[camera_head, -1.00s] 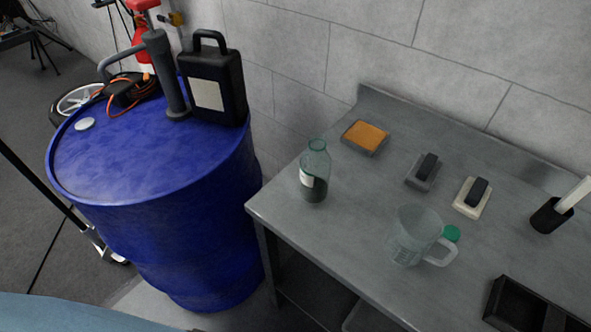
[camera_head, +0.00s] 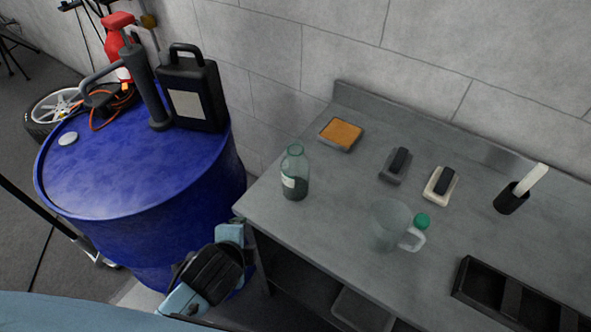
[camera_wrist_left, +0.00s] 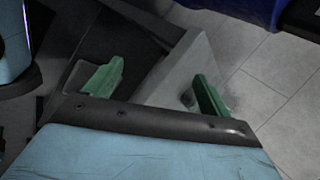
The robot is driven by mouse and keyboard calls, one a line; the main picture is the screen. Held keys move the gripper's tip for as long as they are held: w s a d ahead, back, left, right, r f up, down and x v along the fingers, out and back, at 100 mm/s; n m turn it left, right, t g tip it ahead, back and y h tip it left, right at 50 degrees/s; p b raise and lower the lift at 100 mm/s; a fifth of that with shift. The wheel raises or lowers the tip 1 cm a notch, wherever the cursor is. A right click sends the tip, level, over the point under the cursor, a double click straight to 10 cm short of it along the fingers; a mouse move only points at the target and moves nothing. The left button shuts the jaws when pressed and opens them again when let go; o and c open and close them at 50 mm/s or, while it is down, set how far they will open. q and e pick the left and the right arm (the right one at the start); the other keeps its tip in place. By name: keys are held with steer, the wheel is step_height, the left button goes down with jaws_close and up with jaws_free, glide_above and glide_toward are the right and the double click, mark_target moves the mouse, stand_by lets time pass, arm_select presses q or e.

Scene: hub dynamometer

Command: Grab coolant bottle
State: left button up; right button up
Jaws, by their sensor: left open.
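The coolant bottle appears to be the clear greenish glass bottle (camera_head: 294,172) with a pale label and dark liquid in its lower part. It stands upright and uncapped near the left end of the grey workbench (camera_head: 270,215). Part of my left arm (camera_head: 210,275) shows low in the head view, in front of the drum and below the bench's left corner, apart from the bottle. In the left wrist view, my left gripper (camera_wrist_left: 157,92) has its green fingertips spread wide with nothing between them. The bottle is not in that view. My right gripper is not in view.
A blue drum (camera_head: 130,175) with a black jug (camera_head: 190,95) and a pump stands left of the bench. A clear measuring jug (camera_head: 388,228), green cap (camera_head: 421,220), sponge tray (camera_head: 341,134), two brushes, black cup (camera_head: 510,199) and black tray (camera_head: 470,285) are on the bench.

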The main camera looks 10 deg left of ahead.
arm_select(q)
steer(key=w+d+r+m+t, duration=0.3)
steer(key=w+r+m, duration=0.15)
steer(key=m, duration=0.45)
steer(key=m+t+h, duration=0.1)
steer(key=m+t, duration=0.2)
steer(key=m, duration=0.8)
glide_toward(294, 181)
steer(key=b+x, duration=0.1)
steer(key=x, duration=0.7)
steer(key=b+x, duration=0.1)
steer(key=x, duration=0.4)
steer(key=shift+w+a, duration=0.15)
steer(key=shift+w, duration=0.1)
steer(key=c, duration=1.2)
steer(key=shift+r, duration=0.1)
